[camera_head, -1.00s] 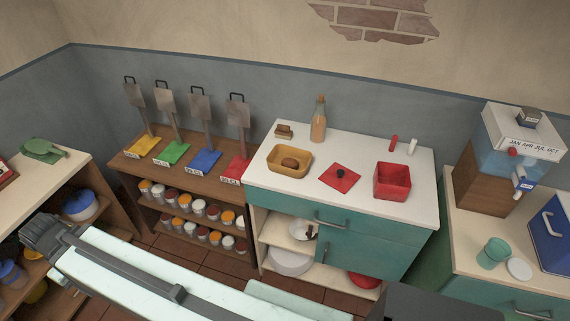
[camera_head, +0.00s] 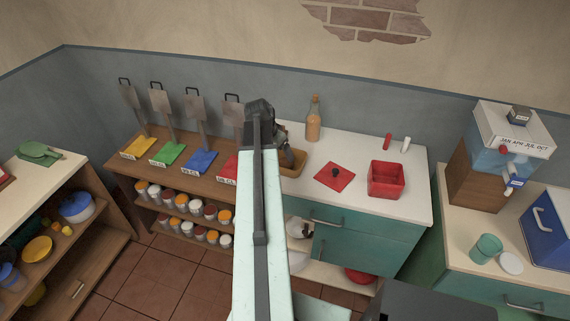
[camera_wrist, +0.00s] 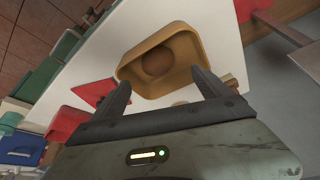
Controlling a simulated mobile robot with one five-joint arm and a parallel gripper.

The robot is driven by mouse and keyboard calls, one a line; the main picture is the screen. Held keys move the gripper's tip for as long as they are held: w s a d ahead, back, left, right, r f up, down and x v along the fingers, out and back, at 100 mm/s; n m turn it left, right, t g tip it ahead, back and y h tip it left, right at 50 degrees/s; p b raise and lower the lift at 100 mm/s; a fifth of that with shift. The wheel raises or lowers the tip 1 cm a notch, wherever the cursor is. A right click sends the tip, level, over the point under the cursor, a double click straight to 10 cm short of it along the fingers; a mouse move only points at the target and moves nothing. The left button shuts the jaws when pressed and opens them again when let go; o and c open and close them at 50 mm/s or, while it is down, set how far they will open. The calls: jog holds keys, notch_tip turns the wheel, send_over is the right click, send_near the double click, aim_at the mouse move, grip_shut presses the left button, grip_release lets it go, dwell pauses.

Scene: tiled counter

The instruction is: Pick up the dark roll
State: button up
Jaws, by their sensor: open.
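The dark roll (camera_wrist: 158,62) is a rounded brown thing lying inside the yellow-tan basket (camera_wrist: 184,44) in the wrist view. In the head view the basket (camera_head: 299,172) stands at the left end of the white counter, and my arm covers part of it. The roll cannot be made out there. My gripper (camera_wrist: 161,82) is open and empty. In the wrist view its fingers point toward the basket, with the roll beyond and between the tips. In the head view my gripper (camera_head: 287,156) is over the basket's left part. Its exact height above the roll is unclear.
A bottle (camera_head: 313,120) stands behind the basket. A red lid (camera_head: 335,178) with a dark knob and a red box (camera_head: 386,180) are to the right. Red and white cylinders stand behind the box. Upright scoops line the wooden shelf at left.

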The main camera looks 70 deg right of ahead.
aim_at(284, 160)
jog(key=shift+b+x, duration=1.15)
jog(key=shift+x, duration=0.05)
jog(key=b+x, duration=0.1)
jog(key=x, duration=0.1)
jog(key=b+x, duration=0.1)
jog(key=b, duration=0.1)
jog(key=b+x, duration=0.2)
jog(key=shift+s+a+f, duration=0.1)
jog(key=shift+s+f, duration=0.05)
jog(key=shift+f, duration=0.3)
jog(key=shift+r, duration=0.2)
